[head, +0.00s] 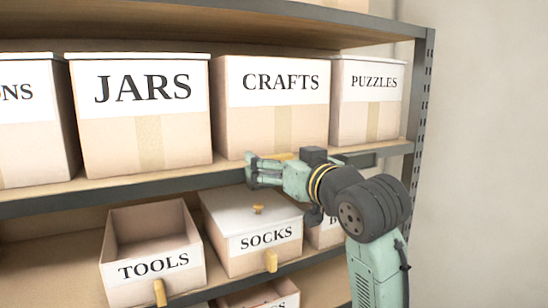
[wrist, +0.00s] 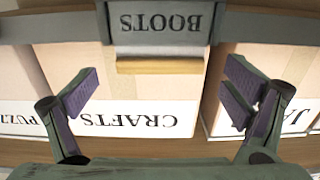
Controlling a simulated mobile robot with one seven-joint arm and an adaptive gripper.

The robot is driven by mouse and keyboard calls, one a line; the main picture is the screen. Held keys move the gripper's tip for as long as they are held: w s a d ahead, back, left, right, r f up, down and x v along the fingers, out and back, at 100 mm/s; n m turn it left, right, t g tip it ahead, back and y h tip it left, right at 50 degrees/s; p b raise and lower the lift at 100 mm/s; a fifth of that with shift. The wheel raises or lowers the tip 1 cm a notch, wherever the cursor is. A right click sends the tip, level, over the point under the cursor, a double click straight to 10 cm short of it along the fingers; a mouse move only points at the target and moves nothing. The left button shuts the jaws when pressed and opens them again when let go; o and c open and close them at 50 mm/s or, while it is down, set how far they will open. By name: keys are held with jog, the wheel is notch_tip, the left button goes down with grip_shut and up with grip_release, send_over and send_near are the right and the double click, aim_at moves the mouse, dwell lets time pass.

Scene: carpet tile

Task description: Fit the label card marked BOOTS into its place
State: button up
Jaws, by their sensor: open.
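The BOOTS card (wrist: 160,22) is grey with dark letters and a yellow strip (wrist: 160,66) along its upper edge. It is at the front edge of the shelf, below the CRAFTS box. The wrist view is upside down, so the card reads inverted there, like the CRAFTS label. A grey border shows around it; I cannot tell how deep it sits. In the head view my gripper hides the card, and only the yellow strip (head: 283,156) shows. My gripper (head: 252,171) is open, its fingers apart on either side of the strip (wrist: 161,77) and touching nothing visible.
The JARS box (head: 147,125), CRAFTS box (head: 272,115) and PUZZLES box (head: 366,110) stand on the shelf above. The open TOOLS box (head: 152,268), the SOCKS box (head: 264,241) and a partly hidden box marked B (head: 325,233) stand below. A rack post (head: 420,100) rises at right.

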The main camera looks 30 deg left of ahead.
jog(key=shift+x, duration=1.45)
jog(key=shift+c, duration=0.4)
jog(key=c, duration=0.8)
